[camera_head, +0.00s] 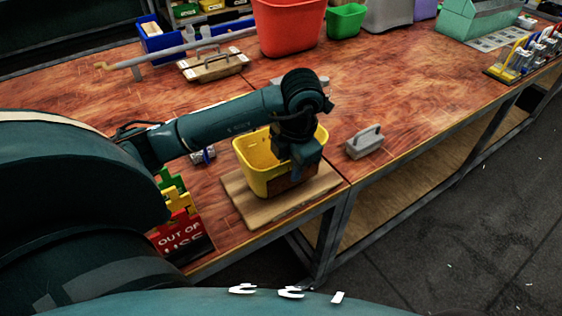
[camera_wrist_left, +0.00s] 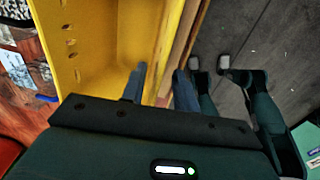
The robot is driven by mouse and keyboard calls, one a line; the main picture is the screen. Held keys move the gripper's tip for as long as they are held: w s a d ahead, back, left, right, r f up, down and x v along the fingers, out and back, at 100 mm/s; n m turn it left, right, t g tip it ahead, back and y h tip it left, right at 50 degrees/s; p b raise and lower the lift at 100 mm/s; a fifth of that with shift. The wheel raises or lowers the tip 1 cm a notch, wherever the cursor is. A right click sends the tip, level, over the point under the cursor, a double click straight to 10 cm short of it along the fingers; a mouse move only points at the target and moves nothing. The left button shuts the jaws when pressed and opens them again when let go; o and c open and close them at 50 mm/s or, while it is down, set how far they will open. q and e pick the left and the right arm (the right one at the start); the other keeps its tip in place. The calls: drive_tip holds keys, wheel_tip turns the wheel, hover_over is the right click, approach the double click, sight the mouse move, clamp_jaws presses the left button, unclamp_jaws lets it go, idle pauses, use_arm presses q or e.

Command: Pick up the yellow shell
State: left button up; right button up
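The yellow shell (camera_head: 252,158) is an open, bin-like yellow box. It stands upright on a pale wooden board (camera_head: 248,212) near the table's front edge. My left gripper (camera_head: 303,168) is over its right side in the head view and hides part of the wall. In the left wrist view the shell (camera_wrist_left: 105,40) fills the upper middle. There my left gripper (camera_wrist_left: 160,76) has its two fingers apart, one on the shell's inner side and one on the outer side of the rim. Contact with the wall cannot be told. My right gripper is not in view.
A grey handled block (camera_head: 364,142) sits right of the shell. A red "out of use" sign (camera_head: 180,238) with colored blocks stands at left. A wooden board with handle (camera_head: 213,66) and a red bin (camera_head: 287,25) are behind.

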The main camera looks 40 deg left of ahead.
sight(288, 179)
use_arm(q)
drive_tip(key=f, duration=0.3)
drive_tip(key=a+f, duration=0.1)
drive_tip(key=shift+w+f, duration=0.15)
drive_tip(key=shift+w, duration=0.1)
drive_tip(key=shift+c, duration=0.2)
clamp_jaws()
